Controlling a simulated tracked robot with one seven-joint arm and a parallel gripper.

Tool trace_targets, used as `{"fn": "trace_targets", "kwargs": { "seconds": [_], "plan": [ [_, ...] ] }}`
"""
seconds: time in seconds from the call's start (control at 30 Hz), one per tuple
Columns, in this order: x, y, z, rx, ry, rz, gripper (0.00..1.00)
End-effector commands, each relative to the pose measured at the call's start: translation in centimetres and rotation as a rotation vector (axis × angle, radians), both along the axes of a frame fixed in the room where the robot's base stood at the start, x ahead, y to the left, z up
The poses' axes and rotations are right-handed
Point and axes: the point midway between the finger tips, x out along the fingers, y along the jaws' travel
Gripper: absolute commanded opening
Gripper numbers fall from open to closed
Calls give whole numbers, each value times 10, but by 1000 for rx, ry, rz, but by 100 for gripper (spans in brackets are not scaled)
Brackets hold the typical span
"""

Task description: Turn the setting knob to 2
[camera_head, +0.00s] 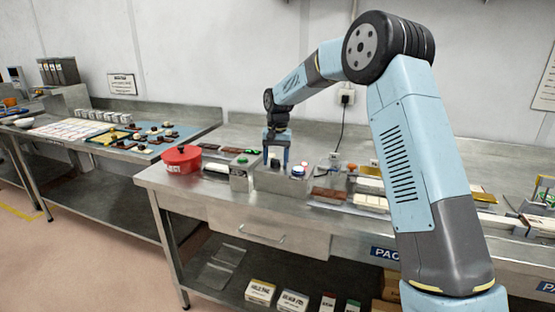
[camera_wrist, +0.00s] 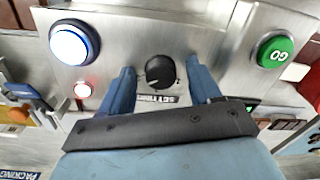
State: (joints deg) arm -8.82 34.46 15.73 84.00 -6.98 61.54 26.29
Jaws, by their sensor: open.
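The setting knob (camera_wrist: 160,71) is a round black knob on a metal control box (camera_wrist: 130,30), with a "SETTING" label beside it. Its pointer position is too small to read surely; one digit shows at its right edge. My gripper (camera_wrist: 163,78) is open, with one blue finger on each side of the knob and a visible gap to it. Whether the fingertips are level with the knob I cannot tell. In the head view my gripper (camera_head: 276,152) points down over the control box (camera_head: 285,182), and the knob is hidden there.
On the box are a white-lit button with a blue rim (camera_wrist: 74,42) and a small lit red lamp (camera_wrist: 82,90). A green GO button (camera_wrist: 275,54) sits on a separate box. A red pot (camera_head: 181,160) stands left; chocolate bars and moulds lie around.

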Motion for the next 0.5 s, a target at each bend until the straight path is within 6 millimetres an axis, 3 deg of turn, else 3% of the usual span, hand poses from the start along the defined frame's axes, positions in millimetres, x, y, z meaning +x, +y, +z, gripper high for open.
{"fn": "trace_targets", "kwargs": {
  "seconds": [0.07, 0.5],
  "plan": [
    [0, 0, 0, 0, 0, 0, 58],
    [0, -1, 0, 0, 0, -1, 16]
  ]
}}
